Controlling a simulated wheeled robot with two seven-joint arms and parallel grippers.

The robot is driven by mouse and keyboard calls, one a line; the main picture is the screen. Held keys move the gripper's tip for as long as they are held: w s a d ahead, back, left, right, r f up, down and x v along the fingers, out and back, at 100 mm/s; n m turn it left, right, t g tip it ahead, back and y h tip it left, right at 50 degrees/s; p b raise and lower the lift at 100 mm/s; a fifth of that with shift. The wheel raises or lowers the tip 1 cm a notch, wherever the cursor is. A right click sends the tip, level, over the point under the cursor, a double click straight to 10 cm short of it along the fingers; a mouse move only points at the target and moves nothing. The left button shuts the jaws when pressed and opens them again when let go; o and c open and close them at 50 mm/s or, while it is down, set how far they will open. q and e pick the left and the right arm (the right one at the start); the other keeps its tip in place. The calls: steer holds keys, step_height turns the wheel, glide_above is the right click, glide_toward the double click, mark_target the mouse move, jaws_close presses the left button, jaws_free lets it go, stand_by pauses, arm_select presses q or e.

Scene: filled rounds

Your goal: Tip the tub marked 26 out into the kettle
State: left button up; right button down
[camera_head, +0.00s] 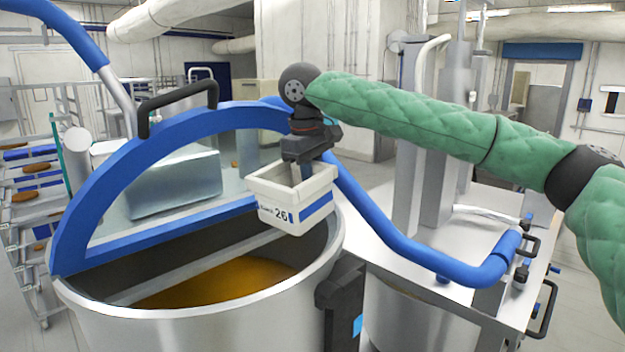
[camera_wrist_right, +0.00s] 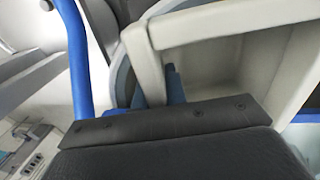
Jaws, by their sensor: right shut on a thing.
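The white tub marked 26 (camera_head: 273,216) hangs above the right rim of the kettle (camera_head: 200,322), roughly upright, with its open top up. Its label has a blue band. My right gripper (camera_head: 308,165) is shut on the tub's wall from above. In the right wrist view the tub (camera_wrist_right: 215,60) fills the upper right, with a blue fingertip (camera_wrist_right: 173,85) against its wall. The kettle is a large steel vessel with orange-brown contents (camera_head: 215,281) low inside. My left gripper is not in view.
A blue-framed clear lid (camera_head: 85,215) with a black handle (camera_head: 178,97) stands raised over the kettle. A blue bent pipe (camera_head: 395,240) runs right of the tub over a steel table (camera_head: 480,290). A rack with trays (camera_head: 30,195) stands at the left.

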steer(key=shift+a+g+y, duration=0.1)
steer(key=shift+g+y, duration=0.5)
steer(key=shift+g, duration=0.1)
steer(key=s+d, duration=1)
steer(key=shift+r, duration=0.15)
steer(key=shift+a, duration=0.1)
step_height(320, 180, up, 7)
stand_by(0.9)
stand_by(0.3)
